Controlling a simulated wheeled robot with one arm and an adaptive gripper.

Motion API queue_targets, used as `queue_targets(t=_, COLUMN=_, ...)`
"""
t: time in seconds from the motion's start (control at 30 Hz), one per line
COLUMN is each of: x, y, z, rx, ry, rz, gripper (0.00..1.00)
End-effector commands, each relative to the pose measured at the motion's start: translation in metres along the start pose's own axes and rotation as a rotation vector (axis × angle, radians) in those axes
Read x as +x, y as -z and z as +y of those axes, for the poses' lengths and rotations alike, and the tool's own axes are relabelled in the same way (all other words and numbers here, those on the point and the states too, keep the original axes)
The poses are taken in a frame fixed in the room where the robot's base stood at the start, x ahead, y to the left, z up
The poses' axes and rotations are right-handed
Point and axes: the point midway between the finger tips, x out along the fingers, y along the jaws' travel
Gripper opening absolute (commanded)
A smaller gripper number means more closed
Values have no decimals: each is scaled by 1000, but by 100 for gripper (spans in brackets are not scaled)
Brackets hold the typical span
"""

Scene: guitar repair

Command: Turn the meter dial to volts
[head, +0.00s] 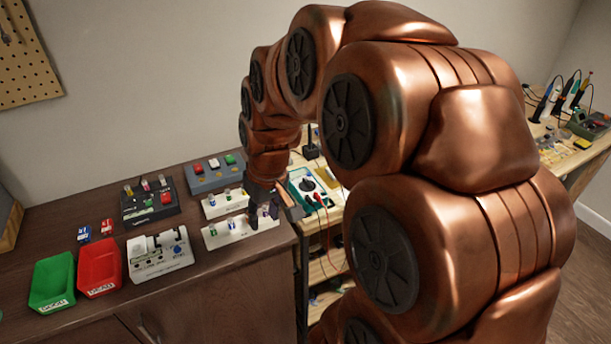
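The meter (301,178) is a green-edged device with a pale face, lying on the wooden bench just right of the dark cabinet. Its dark round dial (307,184) shows on the face; its marking is too small to read. Red and black leads come from its lower right side. My gripper (277,212) is left of and in front of the meter, over the right end of the dark cabinet top. Its dark fingers point down near a white rack. They look apart with nothing clear between them, but the gap is small and partly hidden. My arm hides the area right of the meter.
A white rack (238,233) with coloured knobs stands under the gripper. Dark and grey switch boxes (150,201) stand behind to the left. Green (52,283) and red (99,268) bins and a white panel (159,255) stand in front. Soldering tools (560,98) stand far right.

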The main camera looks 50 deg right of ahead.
Motion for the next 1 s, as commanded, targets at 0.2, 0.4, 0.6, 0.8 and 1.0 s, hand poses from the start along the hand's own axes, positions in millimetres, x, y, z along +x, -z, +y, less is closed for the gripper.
queue_targets(t=0.2, x=0, y=53, z=97, rx=98, ry=-41, rz=140, gripper=38)
queue_targets(t=0.4, x=-3, y=69, z=163, rx=152, ry=-87, rz=217, gripper=38)
queue_targets(t=0.6, x=-3, y=73, z=184, rx=167, ry=-105, rz=242, gripper=38)
queue_targets(t=0.8, x=8, y=76, z=186, rx=166, ry=-104, rz=240, gripper=38)
queue_targets(t=1.0, x=30, y=82, z=188, rx=167, ry=-105, rz=241, gripper=38)
